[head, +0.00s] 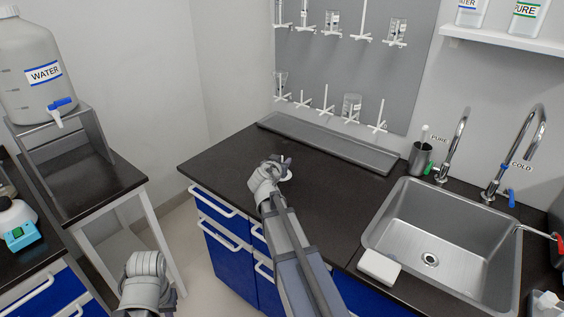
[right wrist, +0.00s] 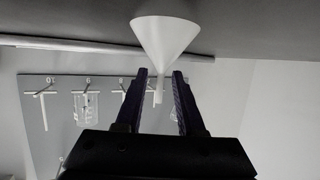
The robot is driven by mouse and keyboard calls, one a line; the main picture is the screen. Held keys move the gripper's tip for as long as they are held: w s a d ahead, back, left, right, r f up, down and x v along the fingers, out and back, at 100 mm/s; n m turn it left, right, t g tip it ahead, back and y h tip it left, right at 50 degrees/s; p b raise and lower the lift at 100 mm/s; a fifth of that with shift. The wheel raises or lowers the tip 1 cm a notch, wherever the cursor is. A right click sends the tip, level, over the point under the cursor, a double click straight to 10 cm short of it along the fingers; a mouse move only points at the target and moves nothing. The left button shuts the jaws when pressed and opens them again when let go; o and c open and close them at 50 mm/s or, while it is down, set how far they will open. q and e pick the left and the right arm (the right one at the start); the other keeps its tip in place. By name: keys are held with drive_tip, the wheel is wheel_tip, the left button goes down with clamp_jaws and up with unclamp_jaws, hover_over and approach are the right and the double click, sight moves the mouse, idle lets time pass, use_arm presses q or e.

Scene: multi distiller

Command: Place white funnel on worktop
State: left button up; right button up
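The white funnel (right wrist: 165,38) shows in the right wrist view, which is upside down here. Its wide mouth faces down against the dark worktop (head: 225,160) and its narrow stem points up. My right gripper (right wrist: 161,76) is open, with one dark finger on each side of the stem and a gap on both sides. In the head view the funnel (head: 288,176) is a small white patch beside my right gripper (head: 284,163), partly hidden by it. My left arm's end shows at the lower left of the head view, its fingers hidden.
A grey tray (head: 330,143) lies along the wall below a pegboard (head: 350,60) with glassware. The sink (head: 440,235) with two taps is at the right, with a white block (head: 379,266) at its near edge. A water tank (head: 35,75) stands on the left.

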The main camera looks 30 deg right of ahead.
drive_tip(key=shift+r, duration=0.1)
drive_tip(key=shift+s+a+r+p, duration=0.15)
drive_tip(key=shift+r+p, duration=0.05)
drive_tip(key=shift+p, duration=0.1)
drive_tip(key=p+v, duration=0.3)
drive_tip(key=v, duration=0.8)
drive_tip(key=shift+s+a+p, duration=0.2)
drive_tip(key=shift+a+p, duration=0.05)
drive_tip(key=shift+p, duration=0.15)
